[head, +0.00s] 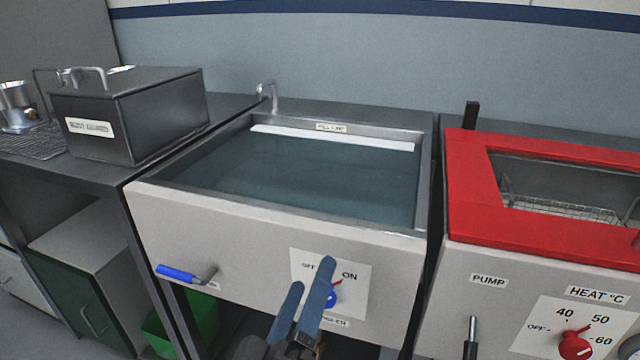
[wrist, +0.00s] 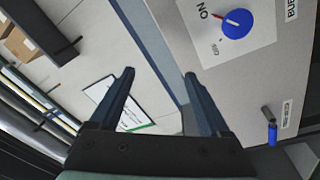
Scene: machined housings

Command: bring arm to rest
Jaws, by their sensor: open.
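My gripper (head: 306,300) shows at the bottom middle of the head view, in front of the white front panel of a water-filled sink (head: 290,175). Its two blue-grey fingers are apart with nothing between them. In the wrist view my gripper (wrist: 158,75) is also open and empty. A blue knob (wrist: 237,24) with a red pointer on an ON/OFF plate shows at the upper right there. In the head view the fingers partly cover this knob (head: 331,296); whether they touch it I cannot tell, but the wrist view shows it clear of them.
A blue-handled valve (head: 178,273) sticks out at the panel's left. A red-framed tank (head: 465,190) with a PUMP lever (head: 471,340) and red HEAT knob (head: 575,344) stands at right. A grey metal box (head: 160,110) stands on the left counter. A green bin (head: 203,318) is below.

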